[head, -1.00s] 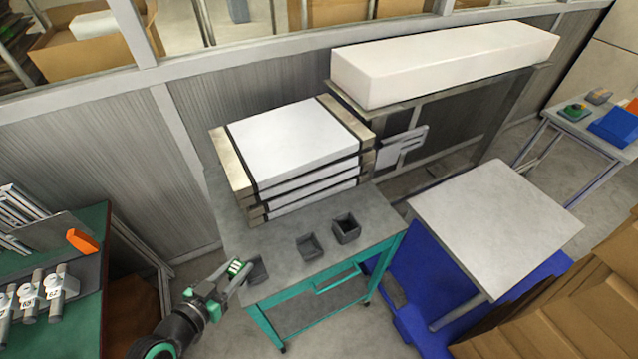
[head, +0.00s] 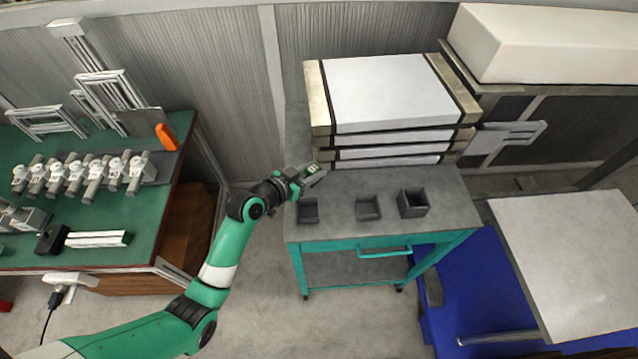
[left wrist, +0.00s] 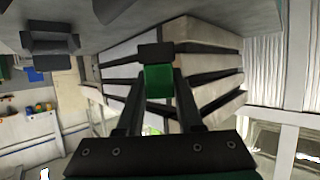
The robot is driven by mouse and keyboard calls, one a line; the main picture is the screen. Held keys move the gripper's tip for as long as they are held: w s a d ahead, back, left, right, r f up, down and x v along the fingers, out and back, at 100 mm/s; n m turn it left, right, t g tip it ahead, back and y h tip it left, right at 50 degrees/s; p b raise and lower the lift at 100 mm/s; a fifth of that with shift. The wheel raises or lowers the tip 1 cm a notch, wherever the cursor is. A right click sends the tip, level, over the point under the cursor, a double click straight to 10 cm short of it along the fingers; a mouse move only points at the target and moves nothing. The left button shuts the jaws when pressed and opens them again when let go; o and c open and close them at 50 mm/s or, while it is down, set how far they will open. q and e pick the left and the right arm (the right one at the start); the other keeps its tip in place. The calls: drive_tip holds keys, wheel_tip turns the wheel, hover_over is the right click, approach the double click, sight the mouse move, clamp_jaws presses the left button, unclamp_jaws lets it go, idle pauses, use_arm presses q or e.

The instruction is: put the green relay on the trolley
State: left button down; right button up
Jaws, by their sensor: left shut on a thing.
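The green relay (left wrist: 158,82) is a small green block between the fingertips of my left gripper (left wrist: 157,75) in the left wrist view. In the head view, my left gripper (head: 314,176) is shut on it, and a little green and white of the relay (head: 313,168) shows. The trolley (head: 440,214) has a grey top and a teal frame. The gripper is over the left part of its top, just behind the left grey box in the picture. The gap between relay and trolley top is hard to judge. My right gripper is not in view.
The trolley bears a left grey box (head: 308,211), a middle one (head: 368,208), a deeper right one (head: 413,204) and a stack of white panels (head: 385,95) behind. A green workbench (head: 160,205) stands left. A pale table (head: 580,260) stands right.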

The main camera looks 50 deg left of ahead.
use_arm(q)
drive_tip(key=shift+w+f, duration=0.7)
drive_tip(key=shift+w+a+f+b, duration=0.1)
drive_tip(key=shift+w+f+b, duration=0.05)
drive_tip(key=shift+f+b, duration=0.9)
drive_tip(key=shift+f, duration=0.9)
drive_tip(key=c, duration=0.5)
unclamp_jaws()
drive_tip(key=shift+c, duration=0.2)
drive_tip(key=shift+r, duration=0.1)
drive_tip(key=shift+r+p, duration=0.2)
drive_tip(key=shift+p, duration=0.1)
drive_tip(key=p+v, duration=0.3)
drive_tip(key=v, duration=0.8)
drive_tip(key=shift+s, duration=0.45)
